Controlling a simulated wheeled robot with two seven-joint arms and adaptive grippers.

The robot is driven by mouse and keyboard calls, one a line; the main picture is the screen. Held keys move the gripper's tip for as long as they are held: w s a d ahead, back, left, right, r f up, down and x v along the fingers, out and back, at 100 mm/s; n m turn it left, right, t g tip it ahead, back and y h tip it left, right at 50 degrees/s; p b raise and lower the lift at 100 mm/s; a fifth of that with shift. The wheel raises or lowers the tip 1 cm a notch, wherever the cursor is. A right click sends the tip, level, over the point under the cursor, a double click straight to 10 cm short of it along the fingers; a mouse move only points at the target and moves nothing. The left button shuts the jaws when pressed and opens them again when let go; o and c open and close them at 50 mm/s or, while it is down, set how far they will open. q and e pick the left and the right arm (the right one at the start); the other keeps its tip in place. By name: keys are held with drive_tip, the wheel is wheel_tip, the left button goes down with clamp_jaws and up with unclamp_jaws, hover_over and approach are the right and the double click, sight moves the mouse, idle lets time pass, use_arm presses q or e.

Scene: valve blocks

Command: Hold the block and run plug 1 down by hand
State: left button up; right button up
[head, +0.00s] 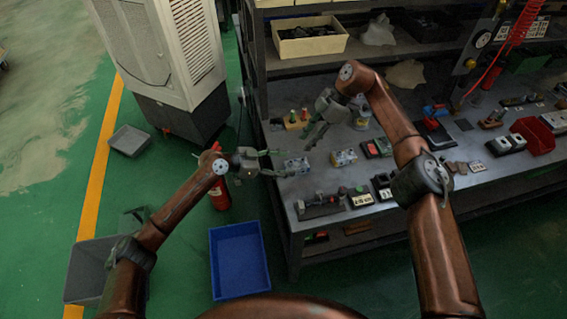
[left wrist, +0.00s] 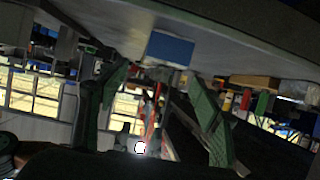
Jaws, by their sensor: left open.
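A small grey-blue block (head: 297,165) sits near the left edge of the workbench. A blue block face (left wrist: 170,48) shows in the left wrist view, against the grey bench surface. My left gripper (head: 281,163) is open just left of the near-edge block, its fingers pointing toward it. In the left wrist view its two green fingers stand wide apart with nothing clearly held between them. A second, similar block (head: 343,157) stands to the right. My right gripper (head: 316,136) hangs above and behind the two blocks; its finger gap is unclear. Plug 1 is too small to make out.
An orange holder (head: 296,121) with green and red tops stands behind the blocks. A clamp-like tool (head: 320,203) lies at the bench's front. Small boxes and a red bin (head: 533,136) are on the right. A blue crate (head: 239,262) is on the floor.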

sight(299, 163)
use_arm(q)
drive_tip(key=x, duration=0.7)
drive_tip(key=shift+w+d+f, duration=0.1)
drive_tip(key=shift+d+f, duration=0.05)
drive_tip(key=shift+d, duration=0.2)
clamp_jaws()
drive_tip(key=shift+c, duration=0.4)
unclamp_jaws()
drive_tip(key=shift+a, duration=0.1)
